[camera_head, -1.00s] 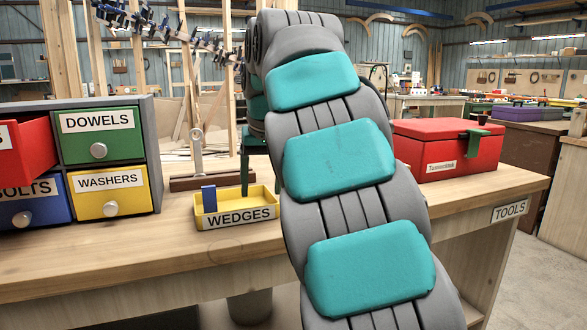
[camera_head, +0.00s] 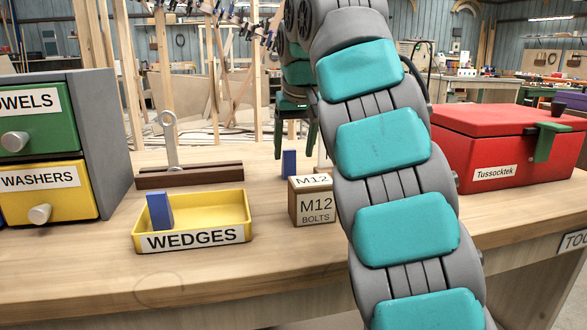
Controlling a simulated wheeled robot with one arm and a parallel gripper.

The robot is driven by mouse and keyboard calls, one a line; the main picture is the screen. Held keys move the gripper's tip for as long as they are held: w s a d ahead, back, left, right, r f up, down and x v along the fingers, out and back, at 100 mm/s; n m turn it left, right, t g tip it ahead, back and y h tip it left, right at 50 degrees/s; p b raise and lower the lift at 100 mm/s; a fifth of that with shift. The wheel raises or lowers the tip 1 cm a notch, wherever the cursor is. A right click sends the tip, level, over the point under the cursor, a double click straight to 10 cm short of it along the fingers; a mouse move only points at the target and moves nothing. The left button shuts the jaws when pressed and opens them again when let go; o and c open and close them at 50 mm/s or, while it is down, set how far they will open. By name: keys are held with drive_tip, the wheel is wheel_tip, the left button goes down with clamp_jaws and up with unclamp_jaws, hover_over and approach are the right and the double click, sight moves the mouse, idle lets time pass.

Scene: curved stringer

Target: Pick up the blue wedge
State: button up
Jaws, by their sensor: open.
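A blue wedge (camera_head: 160,211) stands upright at the left end of the yellow tray (camera_head: 240,238) labelled WEDGES. A second blue block (camera_head: 289,163), like a wedge, stands on the bench behind the M12 bolts box, which hides its lower part. My gripper (camera_head: 295,148) points down with its dark green fingers apart, open and empty. In the picture it is just above the second blue block, with a finger to each side; the depth between them is hard to tell. The gripper is to the right of and beyond the tray.
The M12 bolts box (camera_head: 313,204) stands right of the tray. A brown wooden base (camera_head: 190,177) with a grey eye post is behind the tray. A drawer cabinet (camera_head: 100,130) is at left, a red toolbox (camera_head: 490,150) at right. The front of the bench (camera_head: 200,285) is clear.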

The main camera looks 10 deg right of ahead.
sight(289, 163)
drive_tip(key=shift+w+a+r+b+x, duration=0.1)
drive_tip(key=shift+w+b+x, duration=0.1)
drive_tip(key=shift+x, duration=0.8)
drive_tip(key=shift+w+a+r+b+x, duration=0.1)
drive_tip(key=shift+w+b+x, duration=0.1)
drive_tip(key=shift+x, duration=0.8)
drive_tip(key=shift+w+r+b+x, duration=0.1)
drive_tip(key=shift+w+b+x, duration=0.1)
drive_tip(key=shift+x, duration=0.75)
clamp_jaws()
